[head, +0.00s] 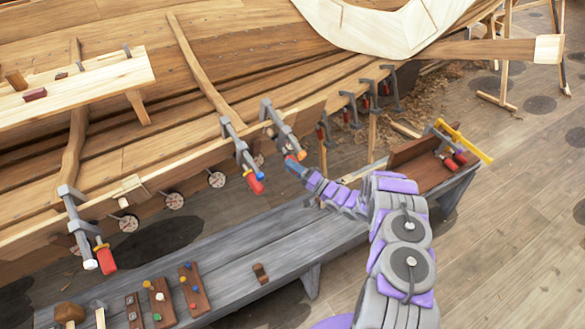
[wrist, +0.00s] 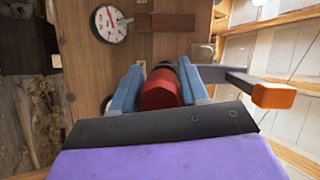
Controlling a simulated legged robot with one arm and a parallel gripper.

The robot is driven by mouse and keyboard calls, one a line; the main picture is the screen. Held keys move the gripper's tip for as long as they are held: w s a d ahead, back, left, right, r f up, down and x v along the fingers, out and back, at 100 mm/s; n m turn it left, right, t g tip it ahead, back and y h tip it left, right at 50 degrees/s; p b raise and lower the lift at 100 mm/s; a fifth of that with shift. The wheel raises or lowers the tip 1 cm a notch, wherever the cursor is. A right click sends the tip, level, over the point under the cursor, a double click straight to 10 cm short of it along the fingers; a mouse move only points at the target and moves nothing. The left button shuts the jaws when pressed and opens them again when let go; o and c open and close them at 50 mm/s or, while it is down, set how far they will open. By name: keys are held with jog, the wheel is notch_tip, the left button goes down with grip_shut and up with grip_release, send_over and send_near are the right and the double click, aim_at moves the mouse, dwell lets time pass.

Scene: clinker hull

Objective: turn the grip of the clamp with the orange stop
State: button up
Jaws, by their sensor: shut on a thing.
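The clamp with the orange stop (head: 280,128) hangs on the hull's plank edge in the head view. Its orange stop (wrist: 273,96) sits at the end of a grey bar at right in the wrist view. The clamp's red grip (wrist: 159,90) lies between the blue fingers of my gripper (wrist: 166,88), which are shut on it. In the head view my gripper (head: 296,169) meets the clamp's lower end from below right, and the grip is mostly hidden there.
A clamp with a blue stop (head: 240,152) hangs close to the left. A clamp with a white stop (head: 76,225) is farther left, and several clamps (head: 368,88) hang to the right. A grey bench (head: 225,262) runs below. A round dial (wrist: 111,24) shows in the wrist view.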

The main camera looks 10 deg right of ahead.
jog(key=shift+d+f, duration=0.1)
jog(key=o, duration=1)
jog(key=shift+d, duration=0.1)
jog(key=p+v, duration=0.2)
jog(key=v, duration=1.5)
jog(key=shift+s+d, duration=0.1)
jog(key=shift+d, duration=0.05)
